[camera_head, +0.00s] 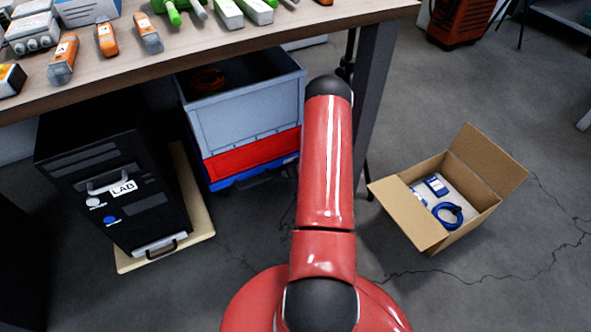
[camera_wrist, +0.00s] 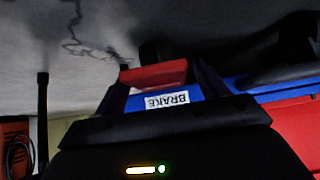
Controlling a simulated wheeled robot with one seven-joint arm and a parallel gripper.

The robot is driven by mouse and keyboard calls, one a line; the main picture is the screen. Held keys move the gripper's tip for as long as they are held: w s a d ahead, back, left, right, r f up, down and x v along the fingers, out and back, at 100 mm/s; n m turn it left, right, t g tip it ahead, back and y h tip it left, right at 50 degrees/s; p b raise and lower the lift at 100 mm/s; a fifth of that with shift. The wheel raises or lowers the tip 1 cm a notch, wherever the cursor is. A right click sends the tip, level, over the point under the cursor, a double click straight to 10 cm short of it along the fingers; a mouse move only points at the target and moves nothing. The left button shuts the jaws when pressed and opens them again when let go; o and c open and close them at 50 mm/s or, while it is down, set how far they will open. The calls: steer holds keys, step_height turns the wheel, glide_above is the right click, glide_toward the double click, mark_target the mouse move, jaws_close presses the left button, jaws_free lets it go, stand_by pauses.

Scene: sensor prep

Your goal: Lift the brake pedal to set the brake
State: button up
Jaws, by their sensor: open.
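The red brake pedal (camera_wrist: 152,75) shows in the wrist view, sticking out from a blue base with an upside-down white BRAKE label (camera_wrist: 167,100). My gripper (camera_wrist: 160,84) is open, with one dark finger on each side of the pedal. The pedal appears between the fingers; I cannot tell whether they touch it. In the head view, the blue base (camera_head: 225,184) lies under a red crate (camera_head: 250,153) and a grey crate (camera_head: 245,110). My red arm hides the gripper and the pedal there.
A workbench (camera_head: 200,50) with several tools overhangs the crates. A black LAB case (camera_head: 110,180) stands left on a pale board (camera_head: 195,210). An open cardboard box (camera_head: 415,215) with blue items sits at right. A bench leg (camera_head: 372,90) rises just right of my arm.

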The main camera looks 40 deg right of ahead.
steer(key=p+v, duration=0.1)
steer(key=v, duration=0.6)
steer(key=shift+s+r, duration=0.2)
steer(key=shift+r, duration=0.1)
steer(key=shift+a, duration=0.1)
